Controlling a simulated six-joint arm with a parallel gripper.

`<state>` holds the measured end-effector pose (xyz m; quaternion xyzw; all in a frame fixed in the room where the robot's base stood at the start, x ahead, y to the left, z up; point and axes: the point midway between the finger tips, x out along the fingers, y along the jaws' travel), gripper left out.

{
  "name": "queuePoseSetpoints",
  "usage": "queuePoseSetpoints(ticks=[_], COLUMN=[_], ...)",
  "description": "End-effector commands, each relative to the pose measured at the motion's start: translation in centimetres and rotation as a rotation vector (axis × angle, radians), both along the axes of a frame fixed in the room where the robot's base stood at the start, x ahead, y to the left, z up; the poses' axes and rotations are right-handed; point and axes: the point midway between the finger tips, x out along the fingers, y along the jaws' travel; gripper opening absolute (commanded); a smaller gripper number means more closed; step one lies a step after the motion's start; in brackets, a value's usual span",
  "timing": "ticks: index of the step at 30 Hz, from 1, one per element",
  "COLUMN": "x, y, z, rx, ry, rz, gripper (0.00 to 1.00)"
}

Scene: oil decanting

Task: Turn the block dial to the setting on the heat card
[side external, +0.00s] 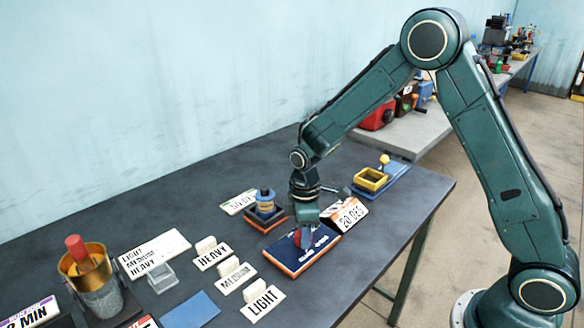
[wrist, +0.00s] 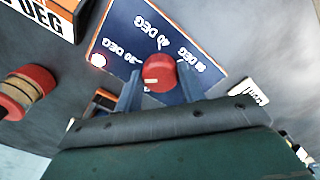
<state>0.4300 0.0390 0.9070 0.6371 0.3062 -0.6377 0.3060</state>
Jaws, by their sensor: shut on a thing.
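The dial block (side external: 290,260) is a blue-topped box with orange edges on the dark bench. In the wrist view its blue face (wrist: 130,35) carries several white degree labels around a red dial knob (wrist: 159,70). The labels are upside down and only partly legible. A pale mark shows on the knob's near side. My gripper (side external: 304,240) points down over the block; in the wrist view my gripper (wrist: 160,85) has its fingers closed on either side of the knob. An orange-edged card (side external: 347,214), seemingly reading 20 DEG, stands just behind the block; its wrist-view label (wrist: 40,15) is cut off.
HEAVY (side external: 212,254), MEDIUM (side external: 236,276) and LIGHT (side external: 263,302) cards stand left of the block. A yellow tray (side external: 370,180) lies to the right. A brass-topped pot (side external: 100,290) stands at left.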

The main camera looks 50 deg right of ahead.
Motion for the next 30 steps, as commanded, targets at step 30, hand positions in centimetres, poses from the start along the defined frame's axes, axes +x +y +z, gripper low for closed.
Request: queuePoseSetpoints(ticks=[30], x=[0.09], y=[0.10], z=[0.16], rx=[0.002], ry=[-0.003], rz=[-0.965], gripper=[0.16])
